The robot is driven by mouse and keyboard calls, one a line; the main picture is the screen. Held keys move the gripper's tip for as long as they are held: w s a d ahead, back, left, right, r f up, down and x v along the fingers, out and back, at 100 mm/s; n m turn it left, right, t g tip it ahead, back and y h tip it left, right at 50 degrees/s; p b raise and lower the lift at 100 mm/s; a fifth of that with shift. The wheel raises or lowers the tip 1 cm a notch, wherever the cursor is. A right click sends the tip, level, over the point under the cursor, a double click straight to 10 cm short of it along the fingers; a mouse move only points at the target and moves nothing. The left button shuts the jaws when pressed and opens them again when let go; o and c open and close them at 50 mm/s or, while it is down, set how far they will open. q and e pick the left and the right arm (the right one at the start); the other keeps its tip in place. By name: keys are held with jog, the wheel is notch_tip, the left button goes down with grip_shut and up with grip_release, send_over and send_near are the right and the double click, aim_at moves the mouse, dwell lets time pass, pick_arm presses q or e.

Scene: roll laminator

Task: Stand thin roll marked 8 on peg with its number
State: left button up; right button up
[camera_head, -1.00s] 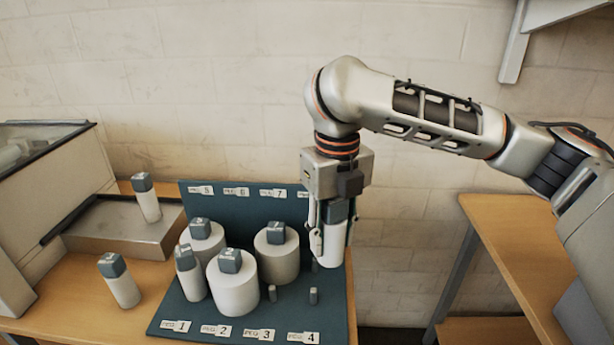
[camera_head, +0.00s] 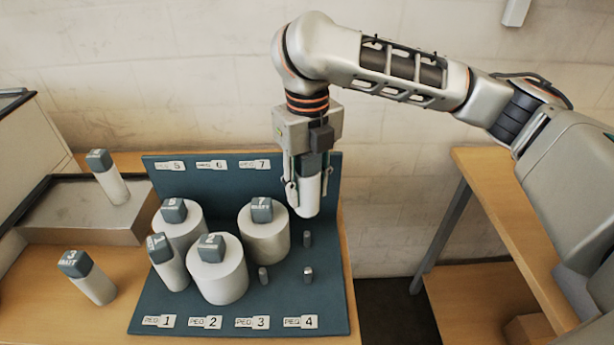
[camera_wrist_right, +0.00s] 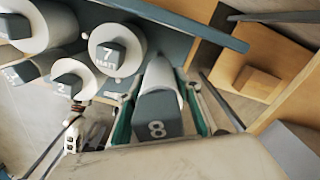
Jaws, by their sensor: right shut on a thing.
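My right gripper (camera_head: 308,186) is shut on the thin white roll with a grey cap (camera_head: 307,200), held upright over the back right of the blue peg board (camera_head: 240,318). In the right wrist view the cap of this roll (camera_wrist_right: 158,118) reads 8, between the finger pads. A bare short peg (camera_head: 307,239) stands in the back row, just below the roll's lower end in the picture. The roll is apart from it. The peg label behind the gripper is hidden; labels 5, 6 and 7 show along the back panel. My left gripper is not in view.
Thick rolls 7 (camera_head: 264,242), 2 (camera_head: 218,278) and 5 (camera_head: 183,235) and thin roll 1 (camera_head: 170,270) stand on the board. Two bare front pegs (camera_head: 263,275) show. Thin roll 3 (camera_head: 94,284) is on the table; another (camera_head: 112,186) is on a metal tray (camera_head: 75,215).

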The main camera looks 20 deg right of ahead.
notch_tip(320, 180, down, 4)
jog(key=shift+r, duration=0.1)
jog(key=shift+f+b, duration=0.45)
jog(key=shift+f, duration=0.1)
jog(key=shift+f+b, duration=0.85)
jog(key=shift+f, duration=0.95)
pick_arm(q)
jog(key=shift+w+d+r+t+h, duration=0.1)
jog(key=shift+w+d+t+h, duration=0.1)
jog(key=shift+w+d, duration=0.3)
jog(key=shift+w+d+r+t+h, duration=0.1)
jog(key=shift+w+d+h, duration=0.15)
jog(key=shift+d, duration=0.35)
pick_arm(e)
jog(key=shift+f, duration=0.2)
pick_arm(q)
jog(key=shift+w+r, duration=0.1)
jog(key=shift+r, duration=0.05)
